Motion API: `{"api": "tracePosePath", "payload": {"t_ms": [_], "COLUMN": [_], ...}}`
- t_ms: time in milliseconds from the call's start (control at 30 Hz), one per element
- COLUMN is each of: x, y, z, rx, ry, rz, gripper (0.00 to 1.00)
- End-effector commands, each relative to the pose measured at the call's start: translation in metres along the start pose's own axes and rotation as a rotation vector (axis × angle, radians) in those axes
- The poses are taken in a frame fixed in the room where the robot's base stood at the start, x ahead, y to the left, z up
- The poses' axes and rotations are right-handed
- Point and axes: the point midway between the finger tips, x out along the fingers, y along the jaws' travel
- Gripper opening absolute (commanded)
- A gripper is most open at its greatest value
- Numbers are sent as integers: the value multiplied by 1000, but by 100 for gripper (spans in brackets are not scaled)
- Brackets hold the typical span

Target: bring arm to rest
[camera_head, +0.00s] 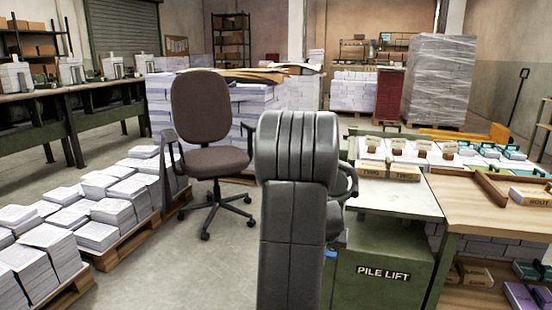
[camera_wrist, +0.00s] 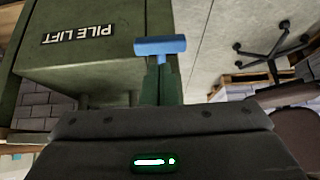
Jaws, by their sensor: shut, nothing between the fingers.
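My arm (camera_head: 297,190) stands folded upright in the middle of the head view. It hides my gripper there. In the wrist view my gripper (camera_wrist: 160,72) is shut, with its dark body across the bottom and narrow green fingers pointing up the picture. A blue T-shaped piece (camera_wrist: 160,46) shows just past the fingertips; I cannot tell whether they touch it. Behind it is the green pile lift (camera_wrist: 95,75), whose lettering appears upside down. In the head view the pile lift (camera_head: 375,275) stands right of my arm.
A brown office chair (camera_head: 205,115) stands left of my arm. Pallets of paper stacks (camera_head: 100,215) fill the left floor. A wooden table (camera_head: 490,210) with trays is at the right. Clear floor (camera_head: 190,275) lies between the pallets and my arm.

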Motion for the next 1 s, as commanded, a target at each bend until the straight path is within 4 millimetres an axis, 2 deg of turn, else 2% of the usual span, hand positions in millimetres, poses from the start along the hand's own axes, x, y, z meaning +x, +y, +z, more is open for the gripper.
{"api": "tracePosePath", "payload": {"t_ms": [33, 333, 767, 1000], "x": [-6, -11, -10, -2], "y": [0, 1, 1, 0], "z": [-5, -9, -9, -4], "rx": [0, 0, 0, 0], "ry": [0, 0, 1, 2], "rz": [0, 0, 0, 0], "gripper": [0, 0, 0, 0]}}
